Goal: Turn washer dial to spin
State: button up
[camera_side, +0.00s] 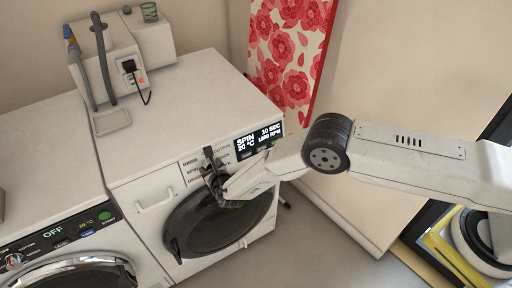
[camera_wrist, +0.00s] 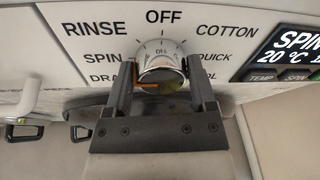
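The washer dial (camera_wrist: 161,66) is a round silver knob on the front panel, with an orange mark on its lower left pointing left. Around it are the words RINSE, OFF, COTTON, SPIN, QUICK and a partly hidden DRAIN. My gripper (camera_wrist: 160,62) has one dark finger on each side of the dial, both close against its rim. In the side view my gripper (camera_side: 213,172) is at the panel and hides most of the dial. The washer display (camera_side: 258,141) reads SPIN, 20 °C, 10 SEC; it also shows in the wrist view (camera_wrist: 296,48).
The washer (camera_side: 185,105) has a dark round door (camera_side: 205,225) below the panel. A second machine (camera_side: 45,165) at left shows OFF. A grey box with hoses (camera_side: 100,50) stands on top at the back. A red floral board (camera_side: 290,50) leans behind.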

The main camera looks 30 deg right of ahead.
jog(key=shift+o, duration=1.3)
jog(key=shift+s, duration=0.15)
jog(key=v, duration=0.7)
jog(key=shift+s+r, duration=0.15)
jog(key=shift+s, duration=0.1)
jog(key=s+d+r+m+g+h, duration=0.35)
jog(key=d+r+m, duration=0.35)
jog(key=d, duration=0.4)
jog(key=s+d+r+m+g+h, duration=0.25)
jog(key=d+r+m+g, duration=0.25)
jog(key=d+m, duration=0.5)
jog(key=s+d+r+m+g+y, duration=0.1)
jog(key=s+d+r+m+y, duration=0.2)
jog(key=s+m, duration=0.5)
jog(key=s+d+r+m+g+y, duration=0.1)
jog(key=s+d+r+m+y, duration=0.3)
jog(key=s+m, duration=0.5)
notch_tip(320, 180, up, 3)
jog(key=m, duration=0.3)
jog(key=shift+s+d+f+m, duration=0.25)
jog(key=shift+s+d+m, duration=0.05)
